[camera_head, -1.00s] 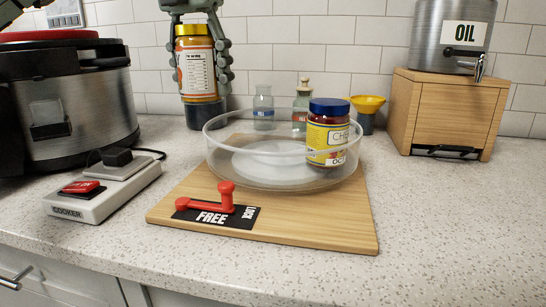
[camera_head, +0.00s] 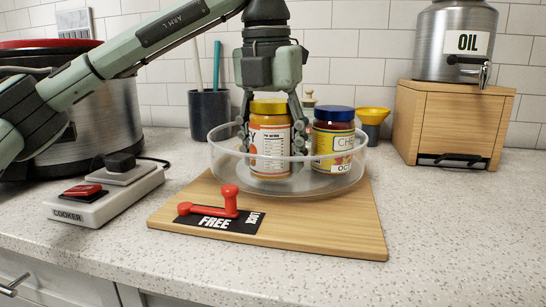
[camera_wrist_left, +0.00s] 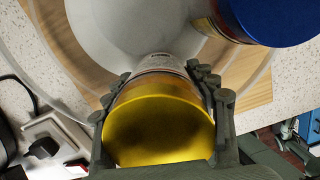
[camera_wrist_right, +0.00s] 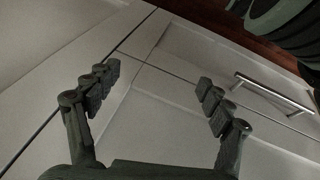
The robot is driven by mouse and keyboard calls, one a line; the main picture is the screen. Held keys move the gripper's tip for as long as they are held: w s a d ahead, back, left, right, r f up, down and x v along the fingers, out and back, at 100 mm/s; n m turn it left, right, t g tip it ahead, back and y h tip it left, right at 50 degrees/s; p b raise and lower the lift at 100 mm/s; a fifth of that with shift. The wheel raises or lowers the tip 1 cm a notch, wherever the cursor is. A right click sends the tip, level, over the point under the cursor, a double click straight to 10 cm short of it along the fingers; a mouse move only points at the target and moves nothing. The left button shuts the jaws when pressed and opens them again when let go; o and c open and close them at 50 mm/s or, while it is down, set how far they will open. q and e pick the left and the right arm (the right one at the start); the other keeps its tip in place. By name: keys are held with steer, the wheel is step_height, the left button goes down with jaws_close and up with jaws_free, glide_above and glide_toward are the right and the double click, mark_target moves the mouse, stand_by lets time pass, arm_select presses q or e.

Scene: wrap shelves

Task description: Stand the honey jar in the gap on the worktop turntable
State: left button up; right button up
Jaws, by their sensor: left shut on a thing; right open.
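The honey jar (camera_head: 270,142), with a yellow lid and a white label, is upright inside the clear-walled turntable (camera_head: 222,158). I cannot tell whether its base touches the turntable floor. My left gripper (camera_head: 271,130) comes down from above and is shut on the jar. In the left wrist view the yellow lid (camera_wrist_left: 158,125) sits between the fingers. A blue-lidded jar (camera_head: 333,142) stands in the turntable just right of the honey jar. The right gripper (camera_wrist_right: 152,90) is open and empty in front of white cabinet fronts.
The turntable's wooden board (camera_head: 300,235) carries a red lever (camera_head: 228,203) by the word FREE. A cooker switch box (camera_head: 105,193) and the cooker stand left. A dark utensil pot (camera_head: 209,114), a yellow funnel (camera_head: 373,115) and a wooden box (camera_head: 450,122) stand behind. The front right worktop is clear.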

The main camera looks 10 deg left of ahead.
mark_target(270, 101)
arm_select(q)
steer(key=shift+f, duration=0.35)
arm_select(e)
steer(key=shift+w+a, duration=0.1)
steer(key=shift+w, duration=0.05)
arm_select(q)
steer(key=o, duration=1.7)
steer(key=shift+f, duration=0.1)
arm_select(e)
steer(key=shift+w+a, duration=0.1)
steer(key=shift+a, duration=0.05)
arm_select(q)
steer(key=shift+r, duration=0.45)
steer(key=r, duration=0.3)
steer(key=shift+s, duration=0.2)
steer(key=r, duration=0.2)
steer(key=r+p, duration=0.1)
steer(key=r, duration=0.2)
steer(key=s+r+p, duration=0.1)
steer(key=r, duration=0.1)
steer(key=shift+a+r, duration=0.15)
steer(key=shift+r, duration=0.45)
arm_select(e)
steer(key=x, duration=0.5)
steer(key=shift+s+a+f, duration=0.25)
steer(key=shift+f, duration=0.05)
